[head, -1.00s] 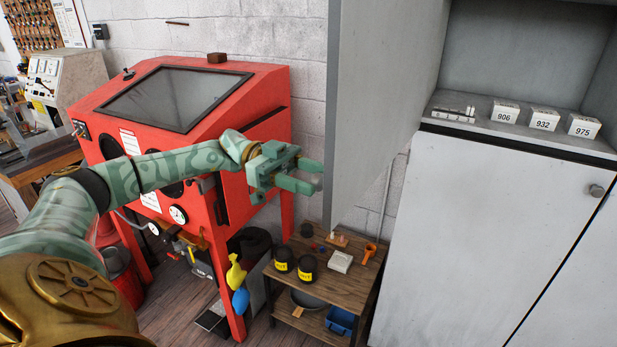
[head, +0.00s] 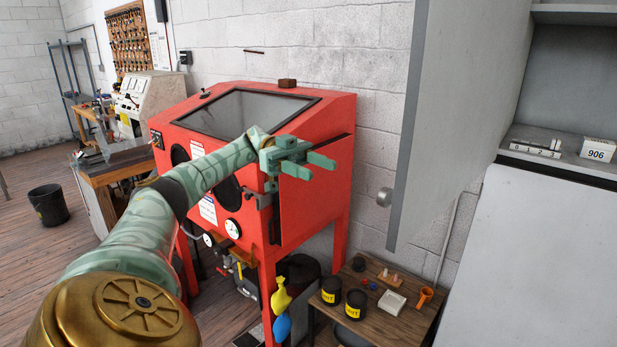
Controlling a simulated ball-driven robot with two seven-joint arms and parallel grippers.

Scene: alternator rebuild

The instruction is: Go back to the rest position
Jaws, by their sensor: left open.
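My left arm reaches in from the lower left, and its green gripper (head: 322,167) is open and empty. In the picture its fingers lie in front of the right side of the red blasting cabinet (head: 338,120). They point right, toward the open grey cabinet door (head: 450,110), with a visible gap between them. I cannot tell the exact depth between the gripper and the red cabinet. My right gripper is not in view.
A small wooden table (head: 412,325) with black jars (head: 355,304), a white box (head: 391,302) and an orange cup (head: 425,297) stands below right. The grey cabinet shelf (head: 520,157) holds a white box labelled 906 (head: 597,150). Open floor (head: 30,260) and a black bucket (head: 48,204) are left.

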